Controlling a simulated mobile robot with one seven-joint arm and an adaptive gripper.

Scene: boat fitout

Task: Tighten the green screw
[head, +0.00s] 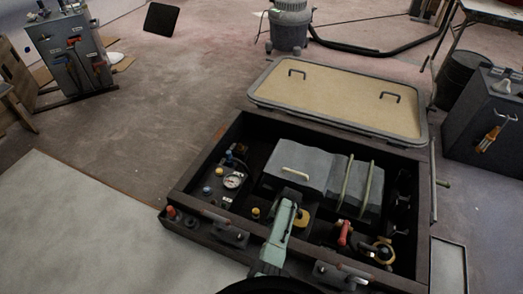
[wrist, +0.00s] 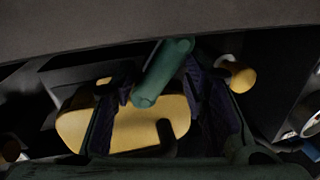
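In the wrist view a green cylinder (wrist: 167,68), which looks like the green screw, lies slantwise across the space between my two dark fingers. My gripper (wrist: 162,98) has its fingers apart on either side of it, with some gap visible beside the cylinder. Whether a pad touches it is unclear. A yellow part (wrist: 90,130) shows below and behind the cylinder. In the head view my pale green arm end reaches into the dark engine box (head: 185,196), beside the yellow part (head: 302,219). The screw cannot be made out there.
A dark box wall (wrist: 100,28) crosses the top of the wrist view. A yellow knob (wrist: 240,76) is right of my fingers. The box also holds a grey ribbed block (head: 320,176), a gauge (head: 233,182) and a red-handled part (head: 344,232). A hatch lid (head: 340,97) lies behind.

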